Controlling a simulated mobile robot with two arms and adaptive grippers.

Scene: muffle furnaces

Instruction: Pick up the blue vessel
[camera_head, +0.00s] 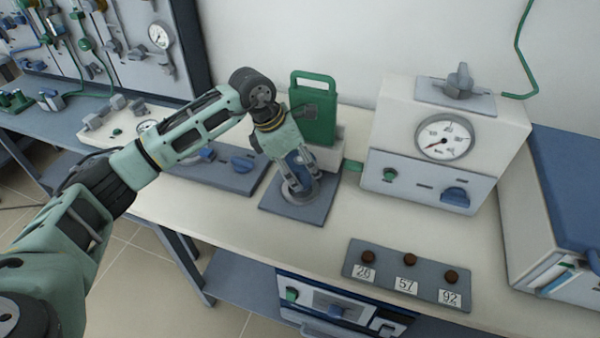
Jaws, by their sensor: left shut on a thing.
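The blue vessel (293,160) stands at a round grey holder on a dark square plate (321,207) on the bench. My left gripper (300,184) points down over it and is shut on it, with fingers on either side. The fingers and palm hide much of the vessel. I cannot tell whether the vessel is clear of the holder. My right gripper is not in view.
A green-handled block (314,110) stands just behind the plate. A white gauge box (452,140) is to the right. A grey tray (430,279) with brown knobs numbered 26, 57 and 92 lies in front. A blue-topped cabinet (570,185) stands far right.

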